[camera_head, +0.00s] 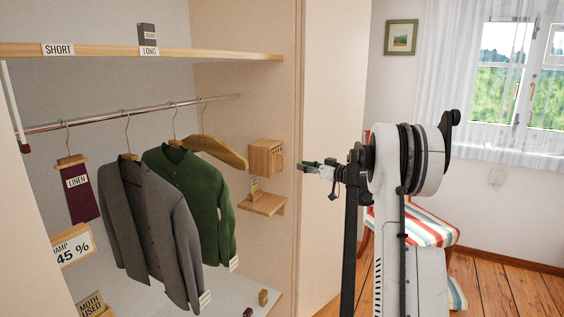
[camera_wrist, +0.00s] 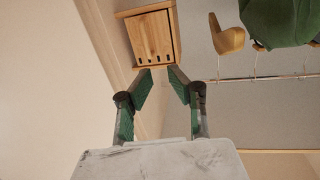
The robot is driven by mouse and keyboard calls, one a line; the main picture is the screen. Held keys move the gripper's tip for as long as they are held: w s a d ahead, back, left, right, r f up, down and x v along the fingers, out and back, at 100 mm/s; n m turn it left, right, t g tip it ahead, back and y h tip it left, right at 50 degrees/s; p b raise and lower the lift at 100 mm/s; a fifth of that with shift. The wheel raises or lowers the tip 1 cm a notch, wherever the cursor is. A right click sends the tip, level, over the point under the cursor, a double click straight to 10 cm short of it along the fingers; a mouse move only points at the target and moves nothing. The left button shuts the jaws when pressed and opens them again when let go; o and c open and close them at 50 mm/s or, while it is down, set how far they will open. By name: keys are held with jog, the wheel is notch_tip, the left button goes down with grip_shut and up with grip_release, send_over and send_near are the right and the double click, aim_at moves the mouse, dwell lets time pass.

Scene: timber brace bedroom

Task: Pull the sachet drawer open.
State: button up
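A small wooden box (camera_head: 264,158) is fixed to the right inner wall of the wardrobe. The face toward my gripper looks like a drawer front and seems closed; its label cannot be read. In the wrist view the box (camera_wrist: 150,38) is at the top, with a row of small dark slots along its lower edge. My gripper (camera_head: 308,165) has green finger pads and is to the right of the box in the head view. In the wrist view my gripper (camera_wrist: 160,78) is open, with empty space between the fingertips, just below the box; contact cannot be told.
A small wooden shelf (camera_head: 262,203) with a little tagged item (camera_head: 255,187) is under the box. A grey jacket (camera_head: 150,225), a green jacket (camera_head: 200,195) and a bare hanger (camera_head: 215,150) hang from the rod (camera_head: 150,112). The wardrobe's edge panel (camera_head: 298,100) stands near my gripper.

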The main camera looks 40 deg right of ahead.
aim_at(283, 170)
jog(key=shift+h, duration=0.3)
jog(key=w, duration=0.4)
jog(key=w+p, duration=0.1)
jog(key=w, duration=0.7)
jog(key=shift+w+a+f+p, duration=0.15)
jog(key=shift+w+f+p, duration=0.15)
jog(key=shift+w+f, duration=0.1)
grip_shut()
